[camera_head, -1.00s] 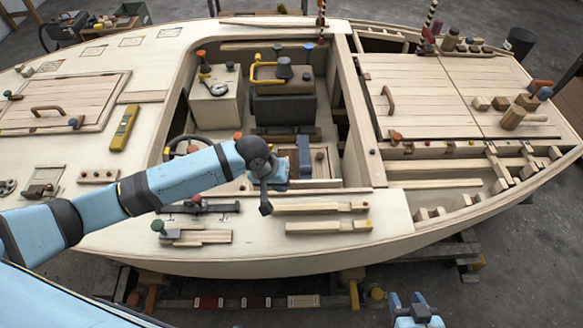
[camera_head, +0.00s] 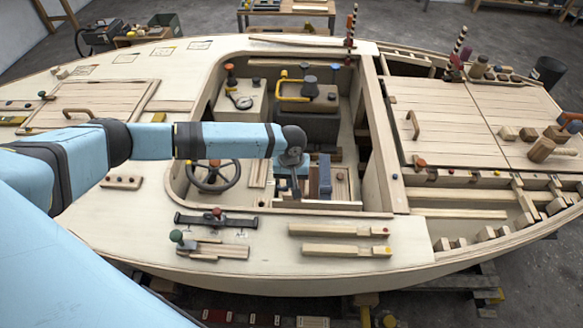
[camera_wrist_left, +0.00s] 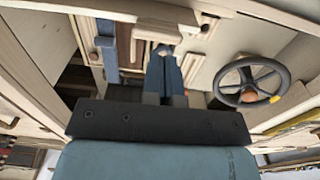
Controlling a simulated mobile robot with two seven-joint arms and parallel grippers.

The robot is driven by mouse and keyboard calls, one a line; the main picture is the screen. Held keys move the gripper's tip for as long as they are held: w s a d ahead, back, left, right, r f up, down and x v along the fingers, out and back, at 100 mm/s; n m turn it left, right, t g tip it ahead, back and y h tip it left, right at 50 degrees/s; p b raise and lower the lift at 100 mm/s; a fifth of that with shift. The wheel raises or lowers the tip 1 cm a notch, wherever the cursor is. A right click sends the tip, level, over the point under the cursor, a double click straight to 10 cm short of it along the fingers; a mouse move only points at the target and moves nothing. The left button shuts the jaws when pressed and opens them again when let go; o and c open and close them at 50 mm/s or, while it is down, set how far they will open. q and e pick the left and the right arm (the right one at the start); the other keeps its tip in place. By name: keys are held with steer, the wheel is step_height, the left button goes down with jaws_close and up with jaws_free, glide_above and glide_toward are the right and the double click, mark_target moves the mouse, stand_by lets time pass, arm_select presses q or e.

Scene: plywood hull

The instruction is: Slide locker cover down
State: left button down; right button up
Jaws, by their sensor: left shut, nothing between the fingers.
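My left gripper (camera_head: 295,182) reaches down into the open cockpit. In the left wrist view its two blue fingers (camera_wrist_left: 165,78) are together with nothing between them. They point at a small area of wooden strips and panels; I cannot tell whether they touch it. I cannot tell for sure which piece is the locker cover; a pale wooden panel (camera_head: 341,186) lies low in the cockpit, right of the gripper. A blue upright piece (camera_head: 325,175) stands between them and also shows in the left wrist view (camera_wrist_left: 107,50). My right gripper is not in view.
A dark steering wheel (camera_head: 212,176) is left of the gripper and shows in the left wrist view (camera_wrist_left: 249,83). The cockpit's near rim (camera_head: 300,209) runs in front of it. Wooden bars (camera_head: 338,230) lie on the near deck.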

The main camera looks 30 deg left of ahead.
arm_select(q)
steer(key=shift+f, duration=2.45)
